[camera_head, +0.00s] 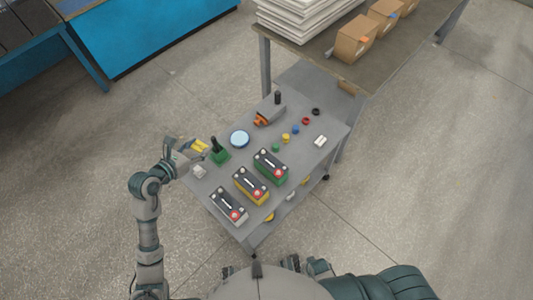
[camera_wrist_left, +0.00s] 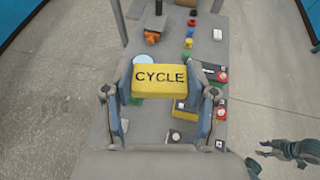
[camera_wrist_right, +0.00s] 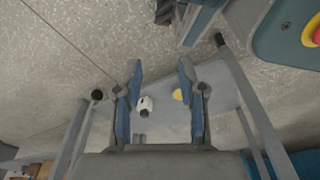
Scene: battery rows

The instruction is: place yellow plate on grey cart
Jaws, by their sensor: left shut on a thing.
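A yellow plate (camera_head: 199,146) with the black word CYCLE is at the left edge of the grey cart (camera_head: 225,180) in the head view. My left gripper (camera_head: 191,148) is shut on it. In the left wrist view the yellow plate (camera_wrist_left: 160,76) spans between the two fingers, with its lettering facing the camera, and covers part of the cart behind it. Whether the plate touches the cart top I cannot tell. In the right wrist view my right gripper (camera_wrist_right: 160,70) is open, with nothing between its fingers.
The cart top holds a green battery (camera_head: 270,167), a yellow battery (camera_head: 251,184), a grey battery (camera_head: 229,206), a green block with black handle (camera_head: 219,154), a blue-white disc (camera_head: 240,138), an orange tool (camera_head: 262,120) and several coloured caps. A table with boxes (camera_head: 355,39) stands behind.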

